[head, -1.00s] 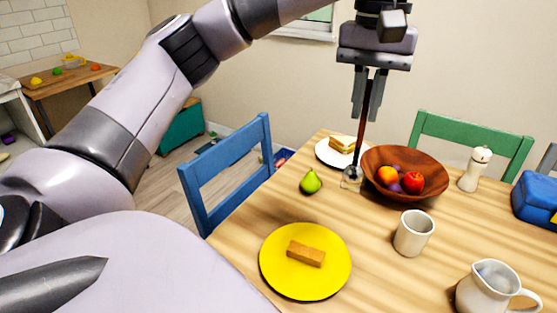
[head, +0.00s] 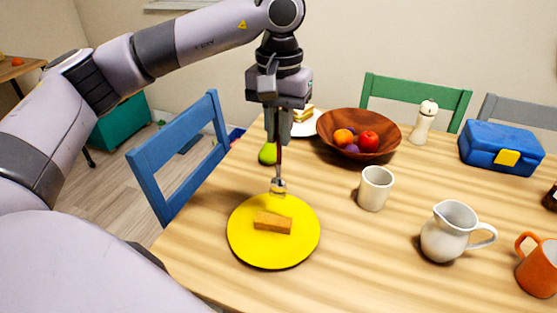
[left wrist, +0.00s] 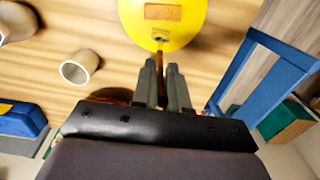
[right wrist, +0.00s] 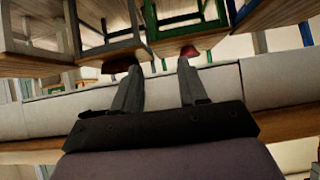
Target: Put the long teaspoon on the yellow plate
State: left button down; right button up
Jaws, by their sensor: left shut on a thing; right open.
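The yellow plate (head: 252,250) lies on the table with a brown bar-shaped piece of food (head: 272,222) on it. My left gripper (head: 279,138) is above the table just beyond the plate, shut on the long teaspoon (head: 279,168). The teaspoon hangs upright, handle up in the fingers and bowl down at the plate's far rim. Whether the bowl touches the rim cannot be told. In the left wrist view the teaspoon (left wrist: 159,42) points toward the plate (left wrist: 193,30). My right gripper (right wrist: 160,68) is open and empty, away from the table top.
A green pear (head: 267,154) stands just behind the left gripper. A wooden fruit bowl (head: 385,146), a white cup (head: 375,188), a white jug (head: 450,233), an orange mug (head: 538,268) and a blue lunchbox (head: 490,145) are to the right. A blue chair (head: 175,150) borders the left edge.

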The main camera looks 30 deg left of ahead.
aim_at(279, 178)
pick_arm(q)
notch_tip(279, 178, down, 6)
jog(key=shift+f, duration=0.1)
dwell(0.4)
jog(key=shift+f+b, duration=0.2)
jog(key=shift+b, duration=0.1)
jog(key=c, duration=1.1)
grip_release()
jog(key=shift+c, duration=0.2)
jog(key=shift+r, duration=0.1)
